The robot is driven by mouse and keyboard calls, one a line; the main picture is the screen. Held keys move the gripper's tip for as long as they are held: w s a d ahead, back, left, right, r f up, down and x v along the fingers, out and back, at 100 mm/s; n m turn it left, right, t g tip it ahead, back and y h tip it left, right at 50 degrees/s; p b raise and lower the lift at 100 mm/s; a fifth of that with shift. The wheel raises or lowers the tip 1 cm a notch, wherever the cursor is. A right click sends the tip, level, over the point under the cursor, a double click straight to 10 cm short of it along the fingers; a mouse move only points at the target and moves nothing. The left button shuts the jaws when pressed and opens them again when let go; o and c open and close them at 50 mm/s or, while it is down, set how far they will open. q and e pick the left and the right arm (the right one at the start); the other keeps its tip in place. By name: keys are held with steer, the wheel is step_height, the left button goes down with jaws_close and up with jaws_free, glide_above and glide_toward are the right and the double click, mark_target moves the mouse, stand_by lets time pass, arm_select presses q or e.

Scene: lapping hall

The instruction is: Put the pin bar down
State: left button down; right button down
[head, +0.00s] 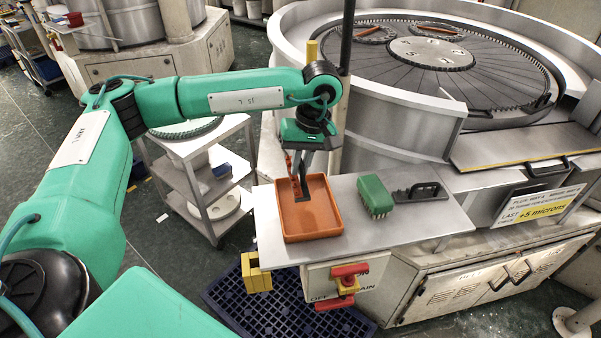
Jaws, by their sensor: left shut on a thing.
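My left gripper (301,178) points down over the orange-brown tray (322,234) on the grey shelf of the machine. It is shut on a slim dark bar, which I take for the pin bar (303,186). The bar hangs close to upright, with its lower end inside the tray's outline. I cannot tell whether it touches the tray floor. The jaws and the bar overlap in the view, so the grip itself is hard to make out. The tray shows no other thing in it. My right gripper is not in view.
A green brush (374,196) and a black plate with a handle (421,192) lie right of the tray. A red and yellow switch (347,281) hangs below the shelf (420,220). The round lapping machine (385,120) stands behind; a grey trolley (207,180) stands left.

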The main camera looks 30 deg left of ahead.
mark_target(302, 178)
arm_select(q)
steer(key=shift+f, duration=0.4)
step_height(302, 178, down, 2)
steer(key=shift+f+p, duration=0.2)
steer(key=shift+p, duration=0.5)
steer(key=shift+f, duration=0.65)
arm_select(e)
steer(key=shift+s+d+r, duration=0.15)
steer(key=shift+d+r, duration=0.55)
arm_select(q)
steer(key=shift+f+b, duration=0.35)
steer(key=shift+b, duration=0.1)
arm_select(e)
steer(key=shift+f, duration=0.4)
arm_select(q)
steer(key=shift+f+b, duration=0.25)
steer(key=shift+b, duration=0.1)
steer(key=c, duration=1.5)
jaws_free()
steer(key=shift+r, duration=0.1)
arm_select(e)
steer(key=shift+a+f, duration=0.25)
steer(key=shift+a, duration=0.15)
